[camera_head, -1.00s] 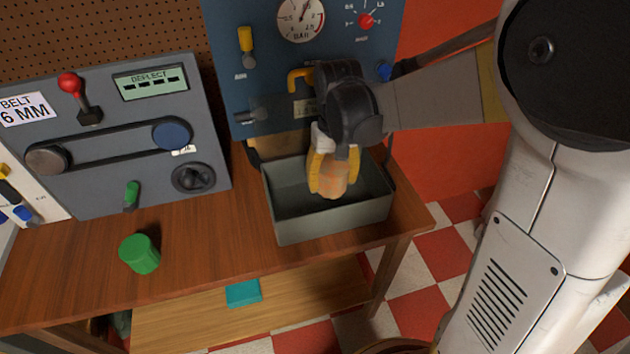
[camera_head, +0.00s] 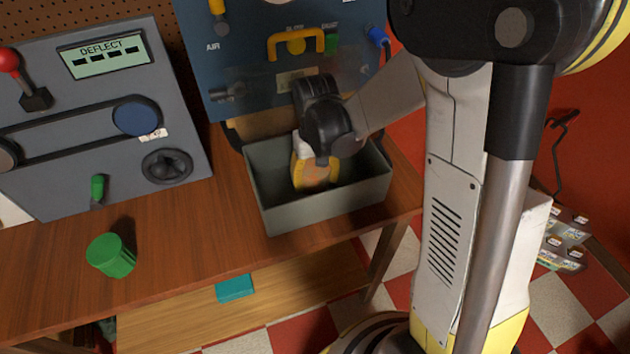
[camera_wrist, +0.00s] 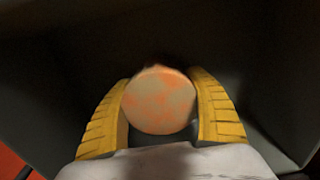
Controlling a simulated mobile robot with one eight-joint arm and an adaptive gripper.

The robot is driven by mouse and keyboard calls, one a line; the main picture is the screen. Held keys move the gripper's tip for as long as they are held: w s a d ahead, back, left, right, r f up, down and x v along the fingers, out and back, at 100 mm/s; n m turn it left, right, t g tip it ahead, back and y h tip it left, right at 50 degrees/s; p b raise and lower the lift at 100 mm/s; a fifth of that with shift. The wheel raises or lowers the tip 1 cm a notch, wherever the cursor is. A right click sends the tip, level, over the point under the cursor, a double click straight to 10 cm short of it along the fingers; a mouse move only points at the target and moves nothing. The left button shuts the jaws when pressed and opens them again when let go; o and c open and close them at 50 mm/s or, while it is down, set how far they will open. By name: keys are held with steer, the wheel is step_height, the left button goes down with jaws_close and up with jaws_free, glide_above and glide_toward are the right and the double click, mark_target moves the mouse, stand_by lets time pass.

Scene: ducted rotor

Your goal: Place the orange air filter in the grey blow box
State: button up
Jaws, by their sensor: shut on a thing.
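The grey blow box (camera_head: 330,208) is an open-topped bin standing on the wooden bench, below the blue panel. My gripper (camera_head: 312,180) reaches down inside the box, its yellow fingers below the rim. In the wrist view my gripper (camera_wrist: 162,115) is shut on the orange air filter (camera_wrist: 160,100), whose round mottled orange end shows between the two yellow fingers. In the head view only a little of the orange filter (camera_head: 317,177) shows at the fingertips. Whether the filter touches the box floor cannot be told.
A green cylinder (camera_head: 111,256) stands on the bench left of the box. A grey belt machine (camera_head: 100,120) stands behind it. The blue panel (camera_head: 255,60) with a yellow handle rises behind the box. A teal block (camera_head: 235,288) lies on the lower shelf.

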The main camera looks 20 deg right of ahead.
steer(key=o, duration=1.2)
steer(key=shift+f, duration=0.1)
steer(key=shift+o, duration=0.2)
step_height(320, 180, up, 13)
steer(key=p, duration=0.4)
steer(key=shift+s+f, duration=0.1)
steer(key=shift+f, duration=0.05)
steer(key=s+r+t, duration=0.7)
steer(key=s+r, duration=0.1)
steer(key=s, duration=0.4)
steer(key=shift+s+r, duration=0.15)
steer(key=shift+s, duration=0.2)
